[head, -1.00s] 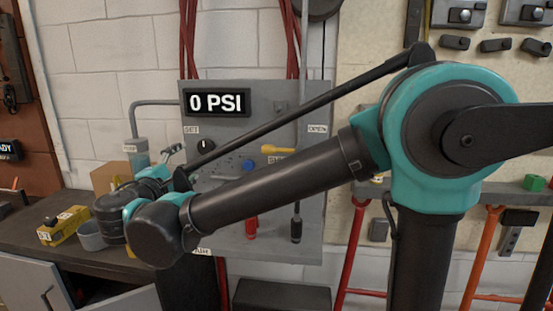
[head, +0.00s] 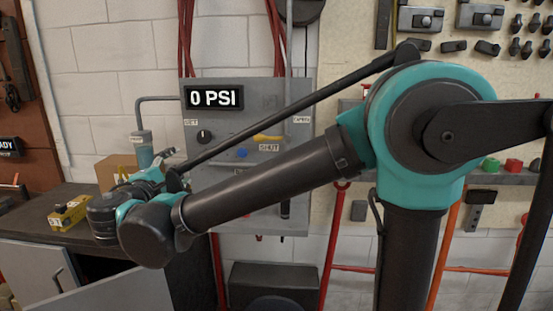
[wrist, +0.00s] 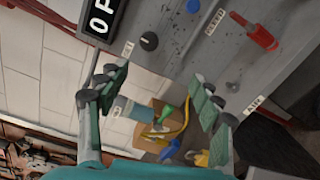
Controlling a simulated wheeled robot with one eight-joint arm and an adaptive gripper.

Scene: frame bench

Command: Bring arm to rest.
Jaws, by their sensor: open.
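My arm is bent, with the teal elbow high at the right of the head view and the forearm sloping down to the left. My gripper (head: 158,168) points away, partly hidden behind the wrist. In the wrist view my gripper (wrist: 158,104) has its two green-padded fingers wide apart with nothing held between them. Beyond the fingers, some distance off, are a cardboard box (wrist: 150,108) and a yellow hose-like item (wrist: 183,122).
A grey panel (head: 295,160) with a "0 PSI" display (head: 214,97), a black knob (head: 204,136) and a yellow lever (head: 267,138) stands behind the forearm. A workbench (head: 30,222) with a yellow box (head: 68,213) is at left. Tools hang on the right wall.

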